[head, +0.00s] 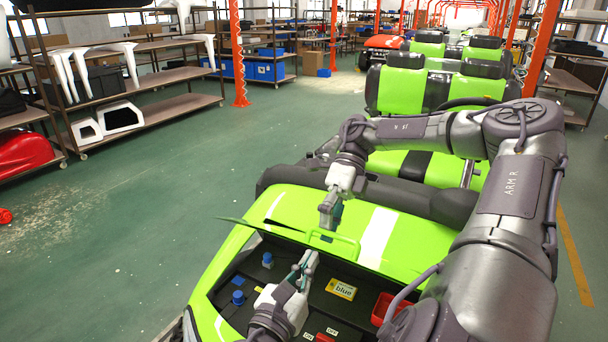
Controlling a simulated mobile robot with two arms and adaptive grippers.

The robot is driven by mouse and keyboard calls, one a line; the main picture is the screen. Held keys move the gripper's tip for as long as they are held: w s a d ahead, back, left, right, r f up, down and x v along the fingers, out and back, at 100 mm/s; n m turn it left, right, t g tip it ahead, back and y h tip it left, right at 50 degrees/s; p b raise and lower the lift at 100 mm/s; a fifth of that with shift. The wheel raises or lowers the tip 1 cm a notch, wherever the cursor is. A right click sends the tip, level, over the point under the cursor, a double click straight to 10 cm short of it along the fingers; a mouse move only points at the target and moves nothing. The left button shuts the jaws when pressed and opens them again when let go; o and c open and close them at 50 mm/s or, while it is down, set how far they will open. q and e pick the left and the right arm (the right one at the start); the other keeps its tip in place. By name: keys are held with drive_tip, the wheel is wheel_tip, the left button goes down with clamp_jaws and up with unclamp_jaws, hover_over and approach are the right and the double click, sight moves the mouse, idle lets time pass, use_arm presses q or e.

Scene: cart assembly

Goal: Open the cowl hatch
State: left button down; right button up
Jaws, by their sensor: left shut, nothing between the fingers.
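The lime-green cart's cowl (265,205) fills the lower middle of the head view. Its hatch opening is uncovered and shows a dark compartment (285,262). A thin dark lid edge (250,224) juts out at the left of the opening, and a green handle (345,246) shows along the opening's far edge. My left gripper (307,264) is shut and empty, over the compartment just below the handle. My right gripper (329,226) points down close to the handle; I cannot tell whether it touches it or how far its fingers are apart.
The compartment holds blue knobs (238,297), a yellow box marked "blue" (341,289), a red tray (390,308) and red labelled switches (322,337). Green seats (401,90) stand behind the cowl.

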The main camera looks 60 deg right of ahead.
idle(0.4)
drive_tip(key=shift+d+r, duration=0.35)
drive_tip(key=v, duration=1.1)
